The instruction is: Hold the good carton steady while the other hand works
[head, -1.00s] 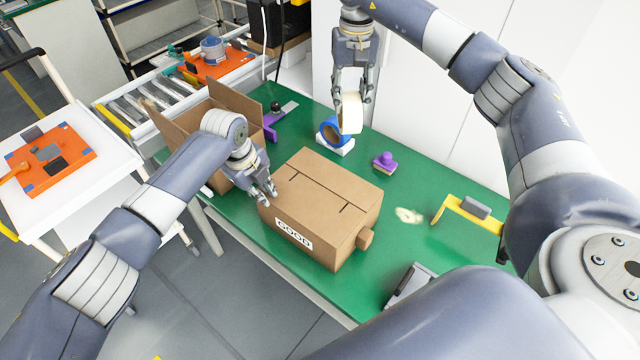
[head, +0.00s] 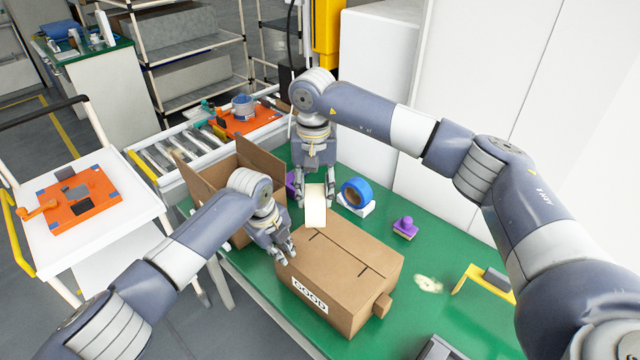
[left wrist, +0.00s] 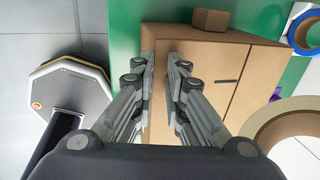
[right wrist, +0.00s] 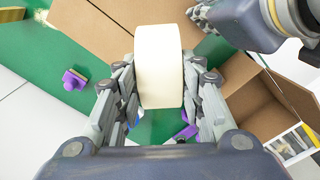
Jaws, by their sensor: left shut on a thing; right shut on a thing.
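The good carton (head: 345,272) is a closed brown box with a GOOD label on the green table. My left gripper (head: 285,252) is shut on the carton at its far left top edge; the carton also shows between the fingers in the left wrist view (left wrist: 225,85). My right gripper (head: 314,192) is shut on a cream tape roll (head: 316,210), held above the carton's far side. The roll stands between the fingers in the right wrist view (right wrist: 160,65). Whether it touches the carton is unclear.
An open brown box (head: 205,178) stands behind my left gripper. A blue tape roll (head: 357,192) on a white base, a purple stamp (head: 404,228) and a yellow bracket (head: 484,281) lie on the table (head: 455,250). A roller conveyor (head: 185,150) is beyond.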

